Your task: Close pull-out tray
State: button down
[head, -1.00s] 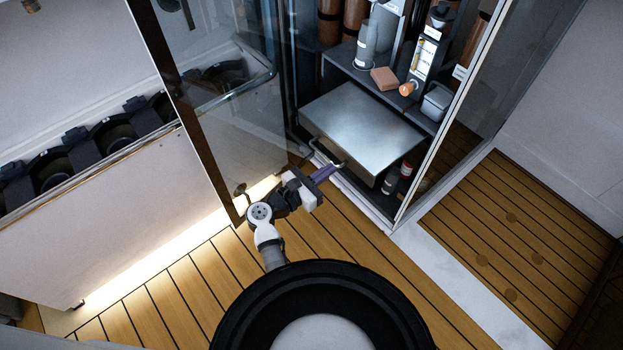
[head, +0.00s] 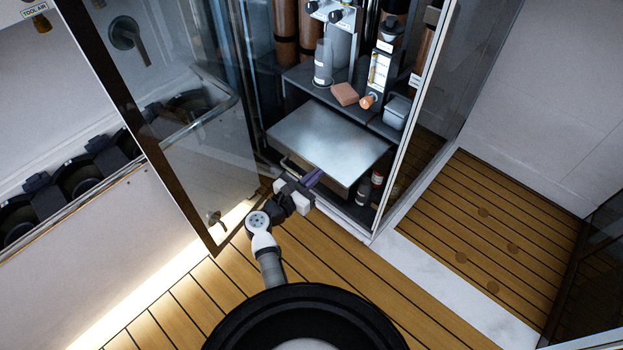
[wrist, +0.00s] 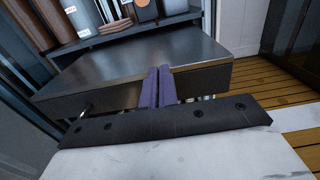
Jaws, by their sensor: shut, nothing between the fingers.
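The pull-out tray (head: 335,138) is a flat, grey metal-topped drawer low in the open cabinet. It sticks out a little below the shelf, with a bar handle (head: 290,165) on its front. In the wrist view its top (wrist: 140,62) and dark front face fill the middle, and part of the handle (wrist: 84,110) shows at left. My gripper (head: 314,177) has purple fingers that are shut and empty. They are at the tray's front, right of the visible handle part. In the wrist view the fingertips (wrist: 159,72) overlap the front edge; I cannot tell whether they touch it.
The glass door (head: 165,110) stands open on the left. Bottles stand right of the tray (head: 370,185). A cabinet side panel (head: 412,120) borders the right. Wooden floor (head: 390,285) in front is clear.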

aim_at(352, 143)
jog(key=b+x, duration=0.4)
jog(key=x, duration=1.2)
jog(key=shift+w+d, duration=0.25)
jog(key=shift+d, duration=0.1)
jog(key=shift+a, duration=0.1)
